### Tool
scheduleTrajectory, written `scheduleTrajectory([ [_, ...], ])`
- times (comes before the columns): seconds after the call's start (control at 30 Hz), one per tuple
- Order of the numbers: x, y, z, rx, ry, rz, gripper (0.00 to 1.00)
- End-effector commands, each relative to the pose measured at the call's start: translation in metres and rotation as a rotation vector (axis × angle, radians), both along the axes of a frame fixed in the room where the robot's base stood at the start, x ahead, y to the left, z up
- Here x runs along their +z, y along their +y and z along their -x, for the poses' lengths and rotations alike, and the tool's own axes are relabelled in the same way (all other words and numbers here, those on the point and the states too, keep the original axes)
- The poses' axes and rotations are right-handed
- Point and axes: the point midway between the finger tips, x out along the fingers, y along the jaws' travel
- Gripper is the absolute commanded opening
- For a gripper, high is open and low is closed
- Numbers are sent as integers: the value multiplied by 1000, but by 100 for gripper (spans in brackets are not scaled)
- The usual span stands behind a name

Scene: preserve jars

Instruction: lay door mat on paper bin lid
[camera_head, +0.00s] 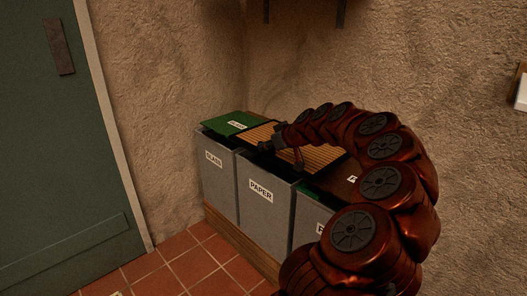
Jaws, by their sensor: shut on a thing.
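The door mat (319,157) is brown and ribbed with a dark edge. It lies level, or nearly so, over the top of the middle bins, and my arm crosses in front of it. The grey paper bin (253,210) carries a white PAPER label and stands in the middle of the row. Its lid is hidden under the mat and my gripper. My gripper (284,151) is at the mat above the paper bin, shut on the mat. I cannot tell whether the mat rests fully on the lid.
The glass bin (216,190) stands left with a green lid (230,123). A third grey bin (309,222) stands right, partly behind my arm. The bins stand on a wooden base (240,247) against rough walls. A green door (60,150) is at left; the tiled floor (195,266) in front is clear.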

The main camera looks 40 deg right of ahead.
Motion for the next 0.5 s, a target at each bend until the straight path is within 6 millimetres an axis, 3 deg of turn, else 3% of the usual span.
scheduleTrajectory([
  [0.3, -5, -20, -31, -2, 1, 0, 0],
  [0.5, -5, -27, -40, -2, -1, 1, 0],
])
